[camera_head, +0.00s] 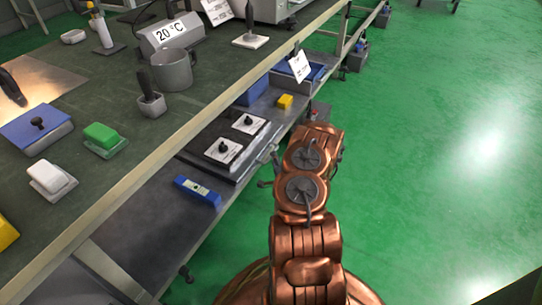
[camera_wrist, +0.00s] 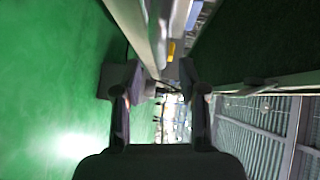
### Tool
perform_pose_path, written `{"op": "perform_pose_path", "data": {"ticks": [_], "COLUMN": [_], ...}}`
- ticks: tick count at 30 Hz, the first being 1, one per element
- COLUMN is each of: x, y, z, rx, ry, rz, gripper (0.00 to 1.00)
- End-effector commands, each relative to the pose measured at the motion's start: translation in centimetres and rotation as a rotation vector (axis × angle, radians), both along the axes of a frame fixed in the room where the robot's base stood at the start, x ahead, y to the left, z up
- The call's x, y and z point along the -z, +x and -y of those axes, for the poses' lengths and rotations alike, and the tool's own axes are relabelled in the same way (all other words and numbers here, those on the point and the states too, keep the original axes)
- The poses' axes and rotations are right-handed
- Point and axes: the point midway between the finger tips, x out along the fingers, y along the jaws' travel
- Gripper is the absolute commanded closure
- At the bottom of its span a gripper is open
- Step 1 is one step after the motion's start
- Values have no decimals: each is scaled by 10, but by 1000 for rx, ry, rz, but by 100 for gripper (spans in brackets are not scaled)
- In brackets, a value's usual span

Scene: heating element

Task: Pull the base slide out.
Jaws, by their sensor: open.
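A dark flat unit (camera_head: 238,138) lies on the lower shelf in the head view. It carries two white plates with black knobs, and it may be the base slide; I cannot tell for sure. My gripper (camera_head: 268,170) is beside the unit's right side, at the shelf's outer edge, partly hidden by my copper arm. In the wrist view my gripper (camera_wrist: 158,82) has its two dark fingers spread apart, with a grey edge and small dark parts showing beyond the gap. Nothing is clearly held. Whether a finger touches the unit cannot be made out.
A blue level (camera_head: 197,192) and a yellow block (camera_head: 285,101) lie on the lower shelf (camera_head: 150,235). The worktop above (camera_head: 130,165) overhangs it and carries a grey mug (camera_head: 173,72) and several blocks. Green floor (camera_head: 430,170) is open to the right.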

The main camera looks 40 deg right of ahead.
Motion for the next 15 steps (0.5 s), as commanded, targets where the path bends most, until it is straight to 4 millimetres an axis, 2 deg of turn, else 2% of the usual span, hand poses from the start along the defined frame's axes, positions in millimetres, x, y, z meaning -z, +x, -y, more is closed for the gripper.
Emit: {"op": "perform_pose_path", "data": {"ticks": [1,6,15], "x": [4,7,7], "y": [10,29,41], "z": [3,13,22], "rx": [-6,-6,0], "ry": [-7,-4,-1], "rz": [4,0,0], "gripper": [59,59,59]}}
